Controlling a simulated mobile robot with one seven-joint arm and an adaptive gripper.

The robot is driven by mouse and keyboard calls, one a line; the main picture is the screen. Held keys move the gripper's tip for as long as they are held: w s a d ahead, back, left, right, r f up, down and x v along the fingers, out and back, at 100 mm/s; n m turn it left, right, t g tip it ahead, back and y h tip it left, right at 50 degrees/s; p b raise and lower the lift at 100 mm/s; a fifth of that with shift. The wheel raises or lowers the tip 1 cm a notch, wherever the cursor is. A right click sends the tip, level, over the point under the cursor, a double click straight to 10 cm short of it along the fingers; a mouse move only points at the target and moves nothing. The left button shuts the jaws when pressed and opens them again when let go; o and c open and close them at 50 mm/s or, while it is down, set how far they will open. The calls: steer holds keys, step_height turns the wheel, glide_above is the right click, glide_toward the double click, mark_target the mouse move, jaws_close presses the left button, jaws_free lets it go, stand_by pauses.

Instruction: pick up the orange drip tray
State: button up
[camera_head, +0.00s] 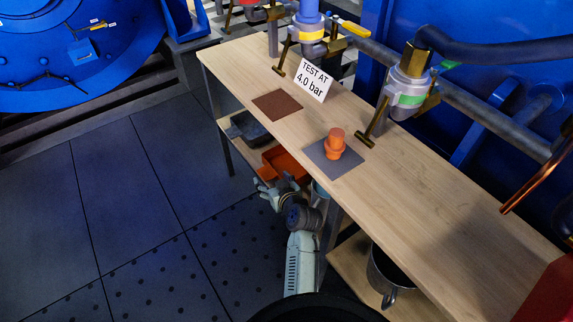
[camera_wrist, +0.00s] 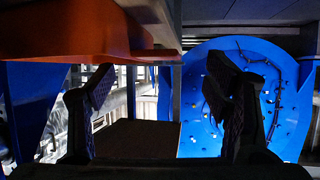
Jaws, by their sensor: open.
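The orange drip tray (camera_head: 284,162) is on the lower shelf under the bench top, partly hidden by the bench edge. My gripper (camera_head: 275,190) is at the near edge of that shelf, just in front of and below the tray in the head view. In the wrist view the tray (camera_wrist: 75,30) fills the upper left, close to the camera, above the left finger. The fingers (camera_wrist: 160,80) are spread wide with nothing between them. I cannot tell whether a finger touches the tray.
A dark tray (camera_head: 248,130) lies on the shelf beyond the orange one. The wooden bench top (camera_head: 235,72) overhangs the shelf, and a bench leg (camera_head: 333,232) stands nearby. The floor (camera_head: 150,190) left is clear.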

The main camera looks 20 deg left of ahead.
mark_target(266, 171)
steer(key=x, duration=0.5)
steer(key=p+x, duration=0.1)
steer(key=x, duration=0.1)
steer(key=shift+w+a+r, duration=0.15)
steer(key=shift+w+a, duration=0.1)
steer(key=shift+w, duration=0.1)
steer(key=c, duration=1.5)
